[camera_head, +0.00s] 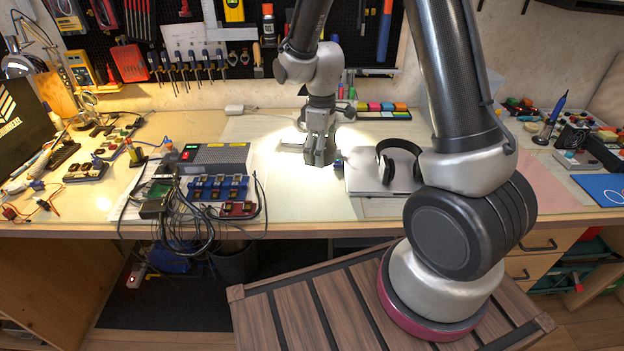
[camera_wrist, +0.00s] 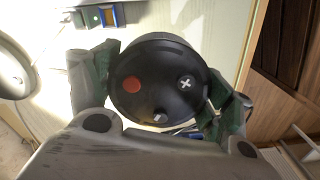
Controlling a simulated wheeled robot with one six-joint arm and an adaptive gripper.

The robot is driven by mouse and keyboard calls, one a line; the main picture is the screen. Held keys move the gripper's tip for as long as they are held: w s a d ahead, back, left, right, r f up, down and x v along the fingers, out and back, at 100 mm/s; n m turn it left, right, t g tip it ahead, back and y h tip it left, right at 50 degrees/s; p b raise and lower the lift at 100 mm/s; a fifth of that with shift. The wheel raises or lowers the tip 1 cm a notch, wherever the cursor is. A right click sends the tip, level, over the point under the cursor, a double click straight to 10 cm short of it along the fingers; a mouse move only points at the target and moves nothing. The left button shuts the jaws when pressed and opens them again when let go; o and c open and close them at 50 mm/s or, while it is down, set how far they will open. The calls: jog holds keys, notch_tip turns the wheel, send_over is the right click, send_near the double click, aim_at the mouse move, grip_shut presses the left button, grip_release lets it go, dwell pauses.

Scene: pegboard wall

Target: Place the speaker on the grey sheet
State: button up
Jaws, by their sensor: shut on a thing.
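The speaker (camera_wrist: 158,88) is a round black puck with a red dot and a white cross on its top. In the wrist view it sits between the two fingers of my gripper (camera_wrist: 160,92), which is shut on it. In the head view my gripper (camera_head: 319,150) points down over the middle of the bench; the speaker cannot be clearly told from the dark fingers there. A pale sheet (camera_head: 285,188) lies flat on the bench below the gripper. Lamp glare washes it out, so its grey is hard to judge. I cannot tell the speaker's height above it.
Black headphones (camera_head: 400,160) rest on a silver laptop-like slab (camera_head: 362,178) just right of the gripper. A grey powered box (camera_head: 215,157) with cables and blue modules stands left. Coloured blocks (camera_head: 385,107) lie behind. The sheet's front part is clear.

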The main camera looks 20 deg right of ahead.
aim_at(315, 151)
jog(key=n, duration=0.1)
jog(key=a+r+n, duration=0.1)
jog(key=n, duration=0.1)
jog(key=s+n, duration=0.1)
jog(key=shift+s+a+r+n, duration=0.1)
jog(key=shift+a+r+n, duration=0.2)
jog(key=shift+a, duration=0.1)
jog(key=shift+s+a+r+n, duration=0.15)
jog(key=shift+s+n, duration=0.15)
jog(key=shift+n, duration=0.3)
jog(key=shift+s+f+n, duration=0.15)
jog(key=shift+f+n, duration=0.15)
jog(key=shift+f, duration=0.1)
notch_tip(315, 151, down, 9)
jog(key=shift+f, duration=0.1)
jog(key=shift+f, duration=0.1)
jog(key=o, duration=1.2)
